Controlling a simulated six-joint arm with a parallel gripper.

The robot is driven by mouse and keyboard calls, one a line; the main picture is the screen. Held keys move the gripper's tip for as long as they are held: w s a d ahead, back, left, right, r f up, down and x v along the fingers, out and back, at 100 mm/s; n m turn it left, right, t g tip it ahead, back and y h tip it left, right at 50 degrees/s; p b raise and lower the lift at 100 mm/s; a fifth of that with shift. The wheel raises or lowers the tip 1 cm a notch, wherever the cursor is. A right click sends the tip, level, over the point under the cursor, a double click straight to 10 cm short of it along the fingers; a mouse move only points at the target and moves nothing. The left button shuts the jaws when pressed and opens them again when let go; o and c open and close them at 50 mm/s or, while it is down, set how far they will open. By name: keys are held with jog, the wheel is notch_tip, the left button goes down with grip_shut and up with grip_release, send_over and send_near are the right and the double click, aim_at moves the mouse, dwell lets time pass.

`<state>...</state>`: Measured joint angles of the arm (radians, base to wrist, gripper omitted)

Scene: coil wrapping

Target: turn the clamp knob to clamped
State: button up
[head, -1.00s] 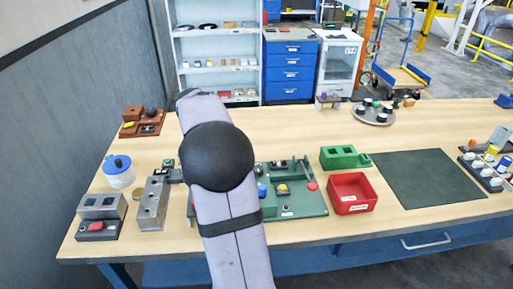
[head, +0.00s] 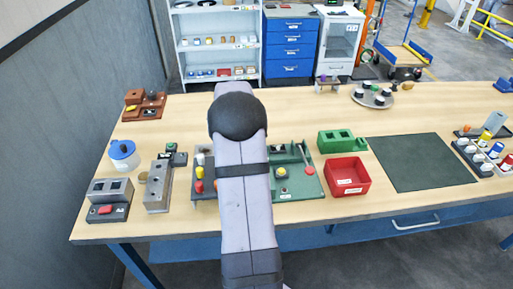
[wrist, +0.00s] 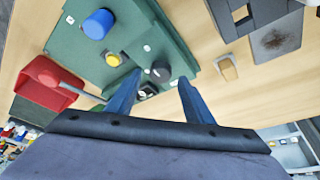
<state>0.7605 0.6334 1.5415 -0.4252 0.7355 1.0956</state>
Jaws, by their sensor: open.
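The green fixture board (head: 302,187) lies on the table, partly hidden by my arm in the head view. The wrist view shows the board (wrist: 75,50) with a black round knob (wrist: 160,71), a yellow button (wrist: 113,60) and a blue cylinder (wrist: 98,24). The black knob appears to be the clamp knob, but I cannot read its label or setting. My gripper (wrist: 158,77) is open and empty, its two blue fingers apart. In the picture the black knob shows between the fingertips; contact cannot be told. The head view hides the gripper behind my arm.
A grey rod with a red end (wrist: 48,77) projects near the board's edge, left of the fingers in the wrist view. A red bin (head: 347,177) and green block (head: 340,141) stand right of the board, a grey block (head: 158,187) left. The dark mat (head: 420,170) is clear.

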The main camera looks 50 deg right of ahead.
jog(key=shift+p+x, duration=0.3)
jog(key=shift+x, duration=0.8)
jog(key=shift+c, duration=0.2)
jog(key=c, duration=1)
